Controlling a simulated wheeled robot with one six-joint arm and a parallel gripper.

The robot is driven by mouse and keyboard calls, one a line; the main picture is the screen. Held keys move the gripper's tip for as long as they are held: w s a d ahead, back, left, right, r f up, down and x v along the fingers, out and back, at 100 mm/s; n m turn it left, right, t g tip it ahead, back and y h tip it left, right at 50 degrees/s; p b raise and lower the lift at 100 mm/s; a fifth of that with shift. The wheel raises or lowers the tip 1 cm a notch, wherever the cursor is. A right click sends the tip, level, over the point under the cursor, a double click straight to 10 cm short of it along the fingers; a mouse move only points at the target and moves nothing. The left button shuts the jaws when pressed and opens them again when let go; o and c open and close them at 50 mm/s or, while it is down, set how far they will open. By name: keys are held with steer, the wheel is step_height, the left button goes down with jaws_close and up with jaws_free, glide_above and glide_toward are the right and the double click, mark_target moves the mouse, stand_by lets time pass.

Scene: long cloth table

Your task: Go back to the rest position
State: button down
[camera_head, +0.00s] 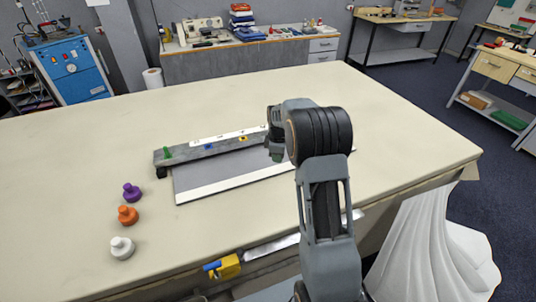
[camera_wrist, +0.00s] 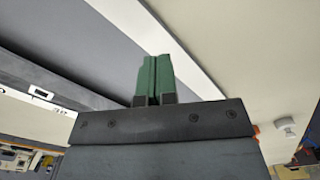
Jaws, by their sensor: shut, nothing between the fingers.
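My gripper (camera_head: 277,154) hangs over the right part of the grey bar on the table, partly hidden behind my wrist in the head view. In the wrist view its two green fingers (camera_wrist: 154,78) are pressed together with nothing between them. My arm reaches up from the table's front edge and bends at the wrist. It hides the right part of the bar and mat from the head view.
The cloth table (camera_head: 400,130) carries a grey bar (camera_head: 190,153), with a green knob (camera_head: 167,153) at its left end, and a flat grey mat (camera_head: 215,178). Purple (camera_head: 132,192), orange (camera_head: 128,215) and white (camera_head: 122,247) knobs stand left. The table's right side is clear.

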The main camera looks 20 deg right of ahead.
stand_by(0.3)
steer(key=shift+m, duration=0.9)
steer(key=s+m, duration=0.1)
steer(key=s+f+m, duration=0.1)
steer(key=shift+s+a+f+m+g, duration=0.3)
steer(key=shift+s+f+m, duration=0.05)
steer(key=shift+s+m, duration=0.05)
steer(key=s+a+r+m+t, duration=0.2)
steer(key=s+a+r, duration=0.3)
steer(key=s+r, duration=0.3)
steer(key=s+a+r+m+t, duration=0.3)
steer(key=s+a+r+m, duration=0.2)
steer(key=s, duration=0.9)
steer(key=v, duration=0.3)
steer(key=shift+w, duration=0.3)
steer(key=shift+a+r, duration=0.1)
steer(key=shift+a, duration=0.05)
